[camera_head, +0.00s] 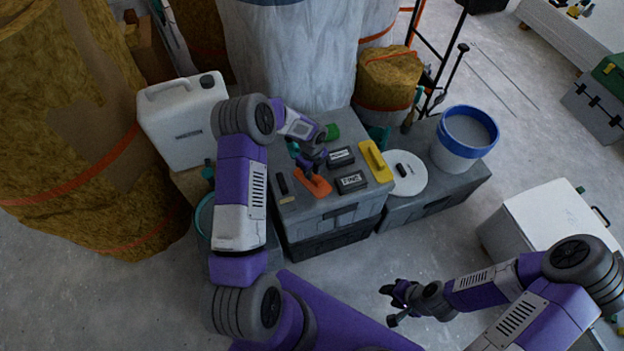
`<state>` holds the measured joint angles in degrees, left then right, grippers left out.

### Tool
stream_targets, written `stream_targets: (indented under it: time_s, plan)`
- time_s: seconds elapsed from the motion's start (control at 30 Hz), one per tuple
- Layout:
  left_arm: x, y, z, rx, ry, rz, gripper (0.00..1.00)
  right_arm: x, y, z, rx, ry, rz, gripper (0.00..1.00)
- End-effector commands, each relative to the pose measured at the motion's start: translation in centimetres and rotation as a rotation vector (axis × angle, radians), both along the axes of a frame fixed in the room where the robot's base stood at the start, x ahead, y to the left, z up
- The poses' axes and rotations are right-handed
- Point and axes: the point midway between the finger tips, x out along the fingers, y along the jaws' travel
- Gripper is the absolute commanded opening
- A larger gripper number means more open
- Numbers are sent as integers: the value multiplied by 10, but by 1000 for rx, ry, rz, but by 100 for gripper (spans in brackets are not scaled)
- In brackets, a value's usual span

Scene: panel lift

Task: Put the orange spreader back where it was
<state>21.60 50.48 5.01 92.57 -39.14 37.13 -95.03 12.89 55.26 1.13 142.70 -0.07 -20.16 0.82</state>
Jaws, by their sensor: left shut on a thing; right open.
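The orange spreader (319,187) is on or just above the top of the grey toolbox (300,215), near its left front part. My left gripper (307,172) reaches down from above and is shut on the spreader; its fingers hide part of it. I cannot tell whether the spreader touches the toolbox top. My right gripper (391,303) is open and empty, over the floor in front of the toolbox, well away from it.
On the toolbox top are a dark handled tool (282,184), two dark labelled boxes (351,181) (341,157), a yellow float (376,161) and a green item (332,132). A white disc (407,173) and a blue-rimmed bucket (464,140) stand right. A white canister (184,122) stands left.

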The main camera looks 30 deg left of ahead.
Motion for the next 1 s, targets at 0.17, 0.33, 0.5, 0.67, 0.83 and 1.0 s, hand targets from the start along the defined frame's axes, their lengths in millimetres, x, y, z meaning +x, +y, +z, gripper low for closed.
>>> stream_targets:
  time_s: [0.17,0.33,0.5,0.67,0.83,1.0]
  plan:
    - [0,0,-17,0,0,1,0,0,0,-5,0,0,0,43]
    - [0,0,-39,0,0,1,0,0,0,-12,0,0,0,43]
    - [0,0,-38,0,-2,1,0,0,0,-10,0,0,0,43]
    - [0,0,-41,1,-1,1,0,0,0,-13,0,0,0,43]
    - [0,0,-42,0,-1,1,43,0,0,-13,0,0,0,43]
    - [0,0,-41,0,-1,1,50,0,0,-13,0,0,0,43]
